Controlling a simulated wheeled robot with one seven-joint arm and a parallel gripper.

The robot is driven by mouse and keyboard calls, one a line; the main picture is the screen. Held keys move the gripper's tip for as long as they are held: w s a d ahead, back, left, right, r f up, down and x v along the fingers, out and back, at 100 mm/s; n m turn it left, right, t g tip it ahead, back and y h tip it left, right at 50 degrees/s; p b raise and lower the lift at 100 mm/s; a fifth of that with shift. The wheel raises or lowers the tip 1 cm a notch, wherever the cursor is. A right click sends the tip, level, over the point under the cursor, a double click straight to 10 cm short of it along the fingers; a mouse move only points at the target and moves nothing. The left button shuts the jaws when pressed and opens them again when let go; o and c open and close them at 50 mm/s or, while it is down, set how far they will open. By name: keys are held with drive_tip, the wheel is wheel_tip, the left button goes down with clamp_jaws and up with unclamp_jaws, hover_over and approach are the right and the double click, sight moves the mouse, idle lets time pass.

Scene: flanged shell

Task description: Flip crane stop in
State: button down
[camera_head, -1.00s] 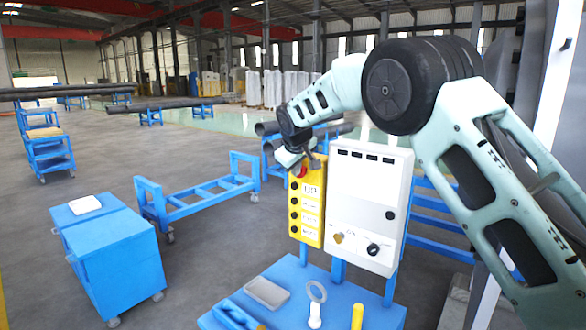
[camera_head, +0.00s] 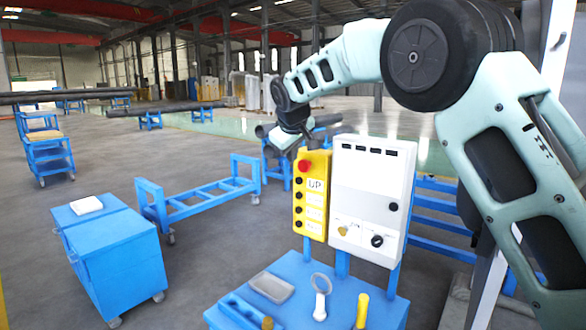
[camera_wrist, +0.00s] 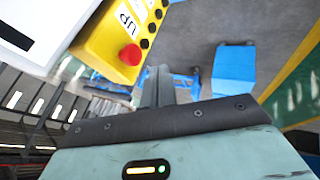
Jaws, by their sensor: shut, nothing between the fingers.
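The crane stop is a red round button (camera_head: 303,166) at the top of the yellow control box (camera_head: 311,222). It also shows in the wrist view (camera_wrist: 130,54), sticking out from the yellow face near black buttons and an "UP" label. My gripper (camera_head: 291,152) is at the upper left of the yellow box in the head view, small and partly hidden. In the wrist view my gripper (camera_wrist: 158,88) is shut and empty, and its tips appear beside the red button, to the right of it. I see no clear contact with the button.
A white cabinet (camera_head: 370,195) stands right beside the yellow box. The blue table (camera_head: 340,295) below holds a grey tray (camera_head: 271,287), a ring-topped piece (camera_head: 320,295) and a yellow peg (camera_head: 362,310). A blue cart (camera_head: 110,255) is at left, with open floor around it.

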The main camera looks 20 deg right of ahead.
drive_tip(key=b+v, duration=0.1)
drive_tip(key=v, duration=0.3)
drive_tip(key=shift+s+r, duration=0.15)
drive_tip(key=shift+r, duration=0.1)
drive_tip(key=s+a+f+g+y+b, duration=0.15)
drive_tip(key=s+a+f, duration=0.35)
drive_tip(key=s, duration=0.6)
drive_tip(key=s+a+f+n+g+y, duration=0.1)
drive_tip(key=s+a+f+g, duration=0.1)
drive_tip(key=s+f, duration=0.75)
drive_tip(key=s+a+f+g+y+b, duration=0.1)
drive_tip(key=s+a+f+g, duration=0.2)
drive_tip(key=s, duration=1)
drive_tip(key=s+d+f, duration=0.1)
drive_tip(key=s+f, duration=0.2)
drive_tip(key=s, duration=0.4)
drive_tip(key=s+d+f+b, duration=0.1)
drive_tip(key=s+d+f, duration=0.1)
drive_tip(key=s, duration=0.5)
drive_tip(key=shift+s+f+n+g+h, duration=0.35)
drive_tip(key=shift+f+n+h, duration=0.1)
drive_tip(key=shift+f, duration=0.45)
drive_tip(key=shift+d, duration=0.1)
